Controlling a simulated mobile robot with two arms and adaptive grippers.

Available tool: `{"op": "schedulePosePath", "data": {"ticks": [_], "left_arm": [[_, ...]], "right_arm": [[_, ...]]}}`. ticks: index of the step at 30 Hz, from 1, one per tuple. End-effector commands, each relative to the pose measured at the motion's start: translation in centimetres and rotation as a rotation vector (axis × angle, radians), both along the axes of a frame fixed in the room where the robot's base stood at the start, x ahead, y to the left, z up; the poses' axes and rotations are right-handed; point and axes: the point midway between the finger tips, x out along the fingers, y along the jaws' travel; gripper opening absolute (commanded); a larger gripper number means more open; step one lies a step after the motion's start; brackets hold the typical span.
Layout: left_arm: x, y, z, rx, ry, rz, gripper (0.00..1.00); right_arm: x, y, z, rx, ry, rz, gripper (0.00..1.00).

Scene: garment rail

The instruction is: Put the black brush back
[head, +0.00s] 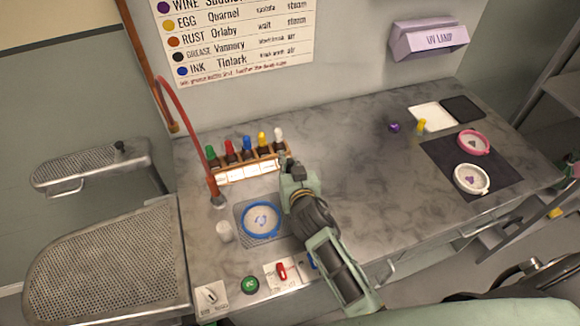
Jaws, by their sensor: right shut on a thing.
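My right gripper (287,164) is at the right end of the brush rack (248,175), on the back left part of the bench. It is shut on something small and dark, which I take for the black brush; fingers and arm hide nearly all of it. I cannot tell whether the brush is inside a slot or just above the rack. My left gripper is not in view.
A dark mat (480,165) at right bears a pink dish (473,142) and white dish (471,179). The bench middle is clear.

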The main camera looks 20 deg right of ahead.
Motion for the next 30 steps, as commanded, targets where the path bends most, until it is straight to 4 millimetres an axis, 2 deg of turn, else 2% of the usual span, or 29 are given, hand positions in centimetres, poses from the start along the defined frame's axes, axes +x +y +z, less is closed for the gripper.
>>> {"op": "schedulePosePath", "data": {"ticks": [1,13,14,18,21,27,30], "left_arm": [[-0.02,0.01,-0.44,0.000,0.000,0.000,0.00],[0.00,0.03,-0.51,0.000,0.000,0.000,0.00],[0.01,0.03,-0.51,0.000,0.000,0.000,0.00],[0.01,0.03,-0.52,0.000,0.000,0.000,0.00],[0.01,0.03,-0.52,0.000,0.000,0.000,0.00],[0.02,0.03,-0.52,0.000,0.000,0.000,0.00],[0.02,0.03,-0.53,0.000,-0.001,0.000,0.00]], "right_arm": [[-0.83,-0.01,-2.45,0.006,0.043,-0.006,0.00],[-0.83,-0.01,-2.54,0.008,0.043,-0.005,0.00],[-0.84,-0.01,-2.55,0.008,0.043,-0.005,0.20],[-0.84,-0.01,-2.56,0.008,0.043,-0.005,0.33],[-0.84,-0.02,-2.56,0.008,0.043,-0.005,0.40],[-0.83,-0.03,-2.57,0.008,0.043,-0.005,0.40],[-0.84,-0.04,-2.59,0.008,0.043,-0.005,0.49]]}}
